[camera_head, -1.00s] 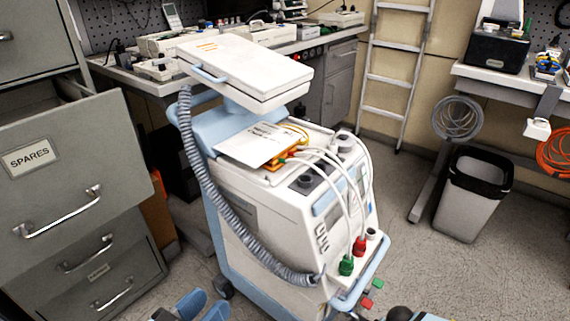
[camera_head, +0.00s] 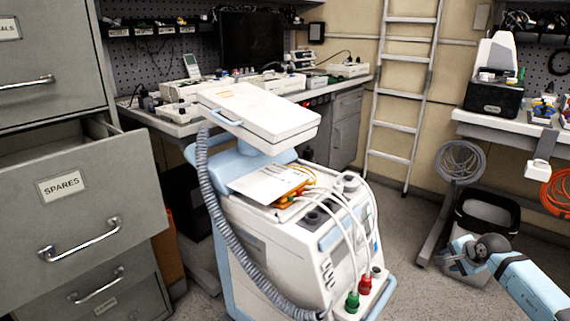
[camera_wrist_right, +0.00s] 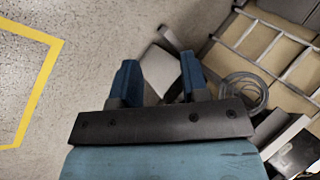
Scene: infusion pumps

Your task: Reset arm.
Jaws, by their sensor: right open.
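My right arm (camera_head: 525,285) reaches in from the lower right of the head view, in front of the waste bin. In the right wrist view my right gripper (camera_wrist_right: 159,78) is open, its two blue fingers apart and nothing held between them. It points down over the speckled floor, with a pale, blurred shape beyond the fingers. My left gripper is out of view.
A white medical cart (camera_head: 262,245) with a grey hose and cables stands in the middle. An open drawer marked SPARES (camera_head: 85,195) juts out at left. A bin (camera_head: 487,212), ladder (camera_head: 398,90) and right-hand bench (camera_head: 500,125) stand at right.

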